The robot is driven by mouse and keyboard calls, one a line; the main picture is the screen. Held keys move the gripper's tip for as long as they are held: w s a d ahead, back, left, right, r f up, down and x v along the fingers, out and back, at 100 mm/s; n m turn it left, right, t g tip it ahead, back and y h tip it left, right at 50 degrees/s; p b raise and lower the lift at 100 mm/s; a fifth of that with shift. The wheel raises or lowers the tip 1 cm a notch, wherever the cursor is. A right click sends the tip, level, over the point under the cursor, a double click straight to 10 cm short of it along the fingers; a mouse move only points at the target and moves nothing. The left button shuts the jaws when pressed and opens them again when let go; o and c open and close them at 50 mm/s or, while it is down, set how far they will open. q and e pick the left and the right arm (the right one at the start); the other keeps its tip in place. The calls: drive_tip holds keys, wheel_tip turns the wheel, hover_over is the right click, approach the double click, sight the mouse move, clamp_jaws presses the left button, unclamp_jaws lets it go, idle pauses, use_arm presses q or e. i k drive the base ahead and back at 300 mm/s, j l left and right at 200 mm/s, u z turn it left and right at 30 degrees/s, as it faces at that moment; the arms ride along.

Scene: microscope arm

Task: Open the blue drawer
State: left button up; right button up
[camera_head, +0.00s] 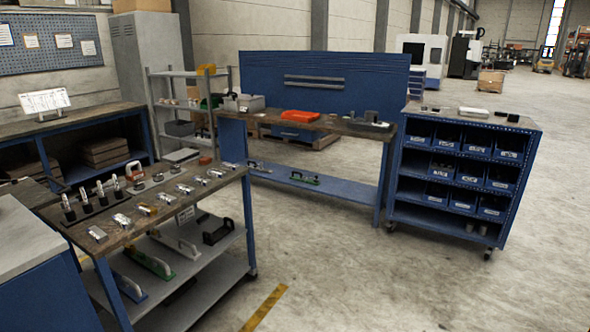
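Neither of my grippers is in view. A blue workbench (382,185) with a wooden top and a tall blue back panel stands in the middle distance. A small blue front (290,133) shows just below its top; I cannot tell whether it is a drawer or a box behind the bench. At the right, a blue rolling cabinet (398,197) holds rows of blue bins (447,137) with pale labels. The bins sit in their shelves. No drawer clearly stands open.
A cart (245,215) with metal parts on its top and lower shelves stands at the near left. A pale-topped blue unit (38,285) fills the lower left corner. A grey shelf rack (152,105) stands behind. The concrete floor at the front right is clear.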

sight(279, 131)
drive_tip(key=i, duration=4.1)
drive_tip(key=i+l+u, duration=0.1)
drive_tip(key=i, duration=1.25)
drive_tip(key=i+l+u, duration=0.2)
drive_tip(key=i, duration=0.25)
drive_tip(key=i+u, duration=0.25)
drive_tip(key=i, duration=0.2)
drive_tip(key=i+l+u, duration=0.2)
drive_tip(key=i+l, duration=0.1)
drive_tip(key=i, duration=0.1)
